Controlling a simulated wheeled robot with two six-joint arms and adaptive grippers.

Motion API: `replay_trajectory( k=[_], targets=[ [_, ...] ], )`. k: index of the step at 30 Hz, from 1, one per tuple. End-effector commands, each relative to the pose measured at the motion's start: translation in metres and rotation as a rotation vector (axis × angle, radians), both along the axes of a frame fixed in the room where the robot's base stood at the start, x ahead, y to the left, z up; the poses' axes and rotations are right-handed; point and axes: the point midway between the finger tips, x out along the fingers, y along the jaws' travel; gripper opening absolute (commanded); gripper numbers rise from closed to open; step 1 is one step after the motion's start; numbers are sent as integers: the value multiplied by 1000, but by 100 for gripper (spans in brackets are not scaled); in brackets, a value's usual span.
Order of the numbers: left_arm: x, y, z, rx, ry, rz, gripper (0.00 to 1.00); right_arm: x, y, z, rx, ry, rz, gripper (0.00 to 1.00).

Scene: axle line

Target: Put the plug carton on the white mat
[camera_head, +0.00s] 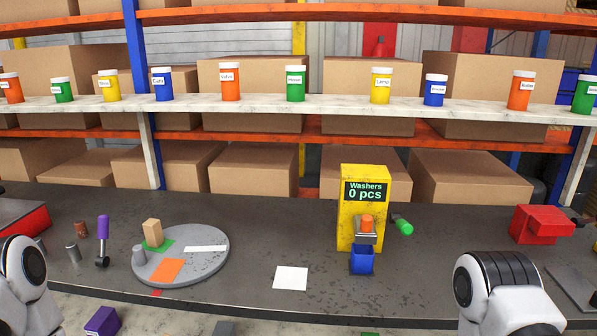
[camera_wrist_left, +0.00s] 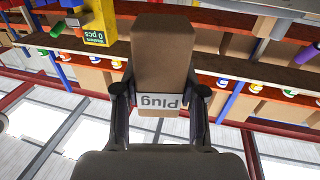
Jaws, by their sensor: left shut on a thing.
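The plug carton (camera_wrist_left: 163,52) is a brown box with a white label reading "Plug", upside down in the left wrist view. My left gripper (camera_wrist_left: 160,95) is shut on it, one finger on each side. The gripper and this carton do not show in the head view, where only part of my left arm is at the lower left edge. The white mat (camera_head: 291,279) lies flat and bare on the dark table, right of the round grey plate. My right gripper is out of view; part of my right arm is at the lower right.
The round grey plate (camera_head: 205,262) bears a tan block (camera_head: 152,233), a grey cylinder and coloured patches. A yellow washer dispenser (camera_head: 350,215) with a blue bin (camera_head: 362,262) stands right of the mat. A purple-handled lever (camera_head: 103,235) stands left. The table around the mat is clear.

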Motion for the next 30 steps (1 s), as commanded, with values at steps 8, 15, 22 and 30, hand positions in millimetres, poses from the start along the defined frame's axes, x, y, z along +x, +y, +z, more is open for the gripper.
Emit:
replay_trajectory(
  k=[8, 15, 22, 30],
  targets=[
    [49, -77, -45, 2, -5, 28, 0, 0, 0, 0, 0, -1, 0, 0],
    [83, -88, -26, -2, -5, 206, 0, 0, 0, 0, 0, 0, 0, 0],
    [65, -68, -3, 1, 3, 310, 0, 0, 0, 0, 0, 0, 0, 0],
    [46, -68, 8, -2, 0, 308, 0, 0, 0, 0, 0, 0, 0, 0]
  ],
)
